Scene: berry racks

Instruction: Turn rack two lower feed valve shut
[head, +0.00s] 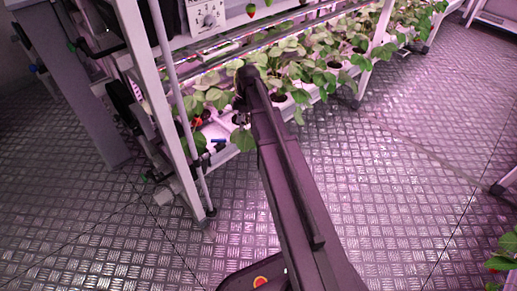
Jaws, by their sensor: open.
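In the head view, a tall light rack (170,110) with plant shelves stands left of the middle. A small blue piece (218,141) shows at the near end of its lower planting trough; it may be a valve handle, but it is too small to tell its setting. I cannot read a rack number. My arm reaches up from the bottom to the near end of the lower trough and covers part of it. My gripper's fingers cannot be made out; the arm's far end hides that area.
Strawberry plants (290,70) fill the lower trough, leaves overhanging its edge. A white dial box (206,16) hangs at the top. A grey panel (75,90) stands left of the rack. Metal floor (400,190) is clear on the right; more plants (505,255) show at the right edge.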

